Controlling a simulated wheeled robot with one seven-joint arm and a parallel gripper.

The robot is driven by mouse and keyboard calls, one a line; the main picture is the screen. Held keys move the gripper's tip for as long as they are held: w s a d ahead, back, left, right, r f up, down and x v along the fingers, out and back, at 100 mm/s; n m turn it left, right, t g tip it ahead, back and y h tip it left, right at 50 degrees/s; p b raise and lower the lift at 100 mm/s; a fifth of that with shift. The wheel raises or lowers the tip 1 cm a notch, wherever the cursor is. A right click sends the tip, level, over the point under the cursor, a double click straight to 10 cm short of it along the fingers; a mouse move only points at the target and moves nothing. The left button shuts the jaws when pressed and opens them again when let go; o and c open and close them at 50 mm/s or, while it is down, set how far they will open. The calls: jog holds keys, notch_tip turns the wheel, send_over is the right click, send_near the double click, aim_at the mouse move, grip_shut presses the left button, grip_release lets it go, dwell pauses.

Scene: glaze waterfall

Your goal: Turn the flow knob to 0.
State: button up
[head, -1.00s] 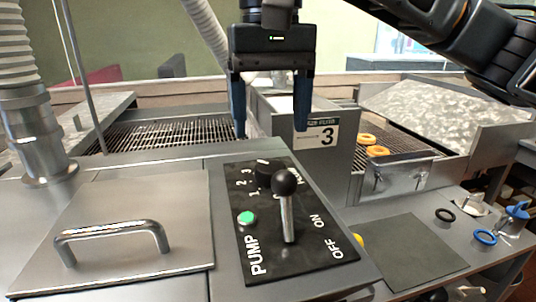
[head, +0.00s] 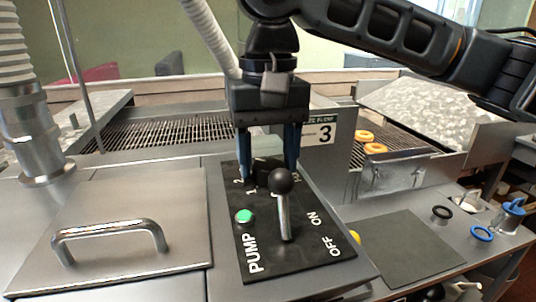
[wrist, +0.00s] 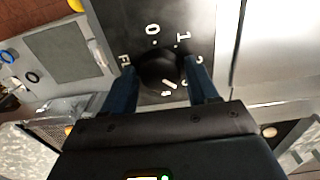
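The flow knob (wrist: 160,70) is round and black, on a black control panel (wrist: 125,20) with white digits around it. In the wrist view, 0 and 1 stand above it. A white mark shows at its lower right; I cannot tell whether it is the pointer or a digit. My gripper (head: 268,177) points down at the panel. Its two fingers, also in the wrist view (wrist: 162,77), are on either side of the knob, apparently with small gaps. In the head view the knob (head: 265,168) is partly hidden by the pump lever's ball (head: 282,180).
The pump lever (head: 284,215) stands close in front of the knob. A green button (head: 244,216) is to its left. A metal lid with a handle (head: 110,238) lies left of the panel. Doughnuts (head: 370,142) lie on the right conveyor.

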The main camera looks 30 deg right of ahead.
jog(key=c, duration=0.7)
